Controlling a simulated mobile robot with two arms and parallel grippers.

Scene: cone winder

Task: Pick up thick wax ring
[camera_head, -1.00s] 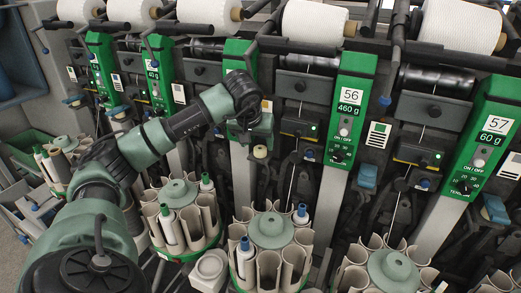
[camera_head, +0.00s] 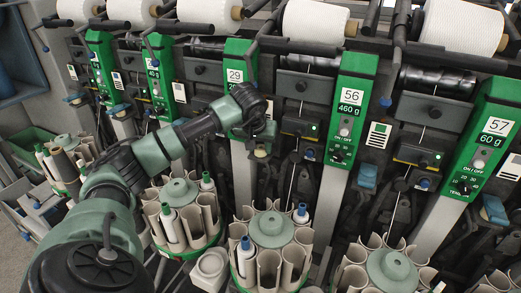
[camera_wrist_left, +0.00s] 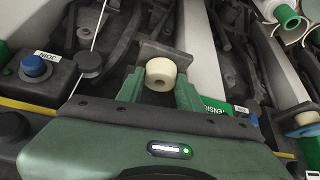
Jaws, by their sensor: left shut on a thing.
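A cream wax ring (camera_wrist_left: 160,73) with a hole in its middle shows in the left wrist view, between the two green fingers of my left gripper (camera_wrist_left: 160,92). The gripper is shut on the ring. A dark bracket lies just behind the ring; I cannot tell whether they touch. In the head view the ring (camera_head: 262,153) is a small pale spot below my left gripper (camera_head: 261,144), in front of the machine just under the label 29. My right gripper is not in view.
Green panels stand close on both sides, such as the one labelled 56 (camera_head: 349,105). Round magazines of tubes (camera_head: 270,230) stand below the gripper. White yarn cones (camera_head: 314,21) line the top. A blue button (camera_wrist_left: 36,66) sits left in the wrist view.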

